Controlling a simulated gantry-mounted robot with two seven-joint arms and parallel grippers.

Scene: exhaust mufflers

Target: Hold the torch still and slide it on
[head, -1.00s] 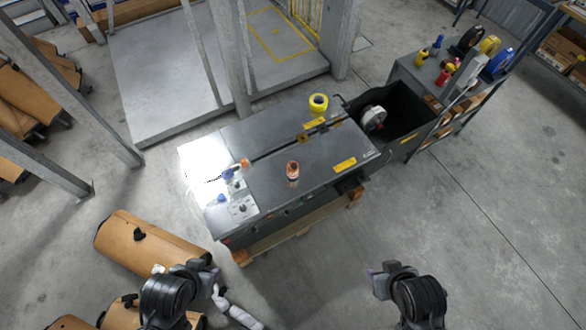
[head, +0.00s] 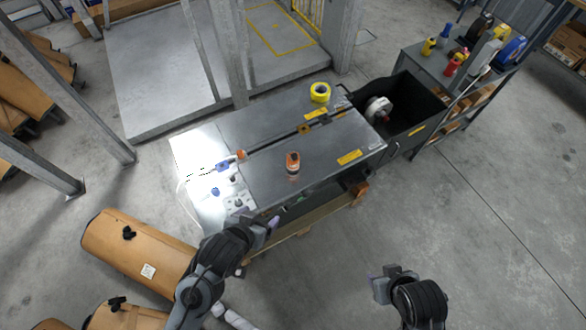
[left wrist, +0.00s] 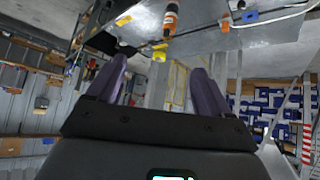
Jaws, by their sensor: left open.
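A small orange object with a dark and pale body, probably the torch (head: 293,162), stands on the grey metal bench top (head: 320,155). It also shows at the top of the left wrist view (left wrist: 170,20). Its switch is too small to make out. My left gripper (head: 268,228) is at the bench's near left edge, apart from the torch. Its two purple fingers are spread and empty in the left wrist view (left wrist: 155,85). My right gripper (head: 378,283) is low, over the floor, away from the bench; its jaws are too unclear to tell.
A yellow tape roll (head: 320,92) lies at the bench's back edge. A blue-and-orange tool with a cable (head: 230,163) lies left of the torch. A black bin (head: 410,105) adjoins on the right. Brown rolls (head: 135,247) lie on the floor at lower left.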

